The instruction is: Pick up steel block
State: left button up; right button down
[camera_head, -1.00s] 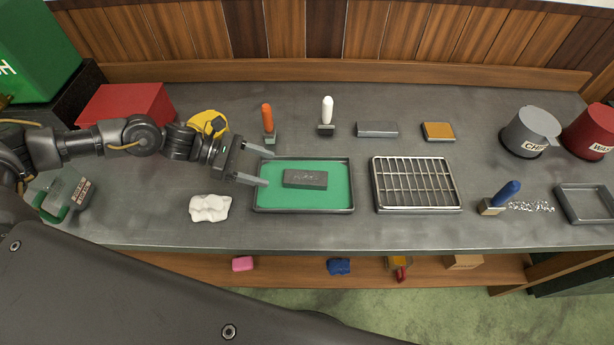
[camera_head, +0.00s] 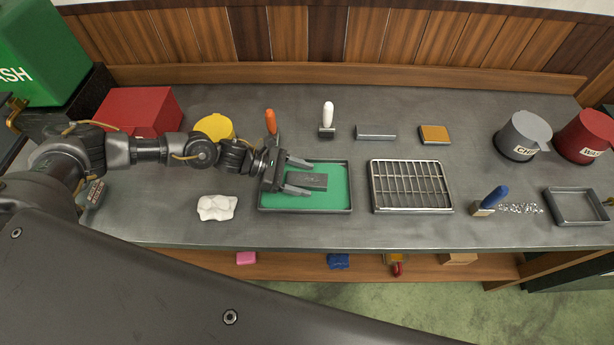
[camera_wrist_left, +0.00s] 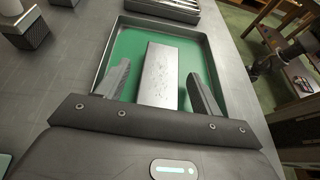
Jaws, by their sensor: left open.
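The steel block (camera_head: 307,181) is a grey rectangular bar lying flat in a dark-rimmed tray (camera_head: 349,198) with a green floor. My left gripper (camera_head: 299,176) is open at the left side of the tray, its fingers pointing right. The fingers lie on either side of the block's left end, with no clear contact. In the left wrist view the block (camera_wrist_left: 160,78) runs lengthwise away from the gripper (camera_wrist_left: 159,82), between the two spread fingers, with a gap on each side. Its near end is hidden behind the gripper body. My right gripper is not in view.
A wire rack (camera_head: 411,185) stands right of the tray. A white crumpled cloth (camera_head: 217,207) lies to its left. Orange-handled (camera_head: 270,121) and white-handled (camera_head: 327,118) brushes stand behind. A grey bar (camera_head: 376,132) and an orange-topped block (camera_head: 434,134) lie at the back.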

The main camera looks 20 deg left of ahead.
pick_arm(q)
grip_shut()
jog(key=shift+w+r, duration=0.1)
dwell(0.5)
jog(key=shift+r, duration=0.1)
